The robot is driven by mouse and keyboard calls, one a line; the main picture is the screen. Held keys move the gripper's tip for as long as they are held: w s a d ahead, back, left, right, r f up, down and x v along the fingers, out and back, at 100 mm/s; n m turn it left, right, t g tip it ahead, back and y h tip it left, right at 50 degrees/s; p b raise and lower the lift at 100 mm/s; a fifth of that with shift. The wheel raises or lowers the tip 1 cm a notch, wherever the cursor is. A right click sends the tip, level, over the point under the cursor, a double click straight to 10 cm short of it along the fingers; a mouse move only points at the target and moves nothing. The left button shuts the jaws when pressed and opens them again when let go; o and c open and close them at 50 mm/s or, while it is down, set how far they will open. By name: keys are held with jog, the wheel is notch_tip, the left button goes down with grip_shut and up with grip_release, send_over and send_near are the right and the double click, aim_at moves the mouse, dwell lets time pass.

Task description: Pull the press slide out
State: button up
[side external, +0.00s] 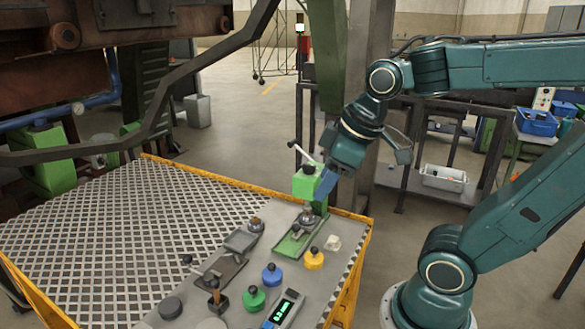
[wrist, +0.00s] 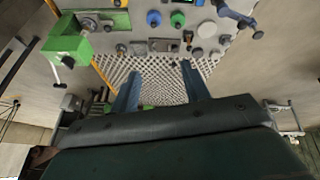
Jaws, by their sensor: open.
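The green press (side external: 308,183) stands at the back right of the grey panel, its lever with a dark knob (side external: 300,152) slanting up to the left.
A grey slide (side external: 240,241) and a dark slide (side external: 222,271) are left of the press slide. Green (side external: 254,299), blue (side external: 271,274) and yellow (side external: 314,258) knobs and a display unit (side external: 284,309) stand near. The mesh tabletop (side external: 120,235) is clear. A grey post (side external: 367,95) rises behind.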

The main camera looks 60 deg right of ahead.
jog(key=w+d+f+n+g, duration=0.2)
jog(key=w+d+f+n, duration=0.3)
jog(key=w+d+n, duration=0.3)
jog(key=n, duration=0.5)
send_over(297, 225)
jog(key=s, duration=0.3)
notch_tip(297, 225, down, 11)
jog(key=shift+w+a+g, duration=0.2)
jog(key=shift+g, duration=0.2)
jog(key=shift+f, duration=0.15)
jog(key=shift+w+d+f, duration=0.1)
jog(key=shift+w+f, duration=0.35)
jog(key=shift+f, duration=1.75)
jog(key=shift+w+d+f, duration=0.1)
jog(key=shift+w+f, duration=0.3)
jog(key=shift+f, duration=1.85)
jog(key=shift+w+d+f, duration=0.1)
jog(key=shift+w+f, duration=0.35)
jog(key=shift+f, duration=1.75)
jog(key=shift+a, duration=0.1)
grip_shut()
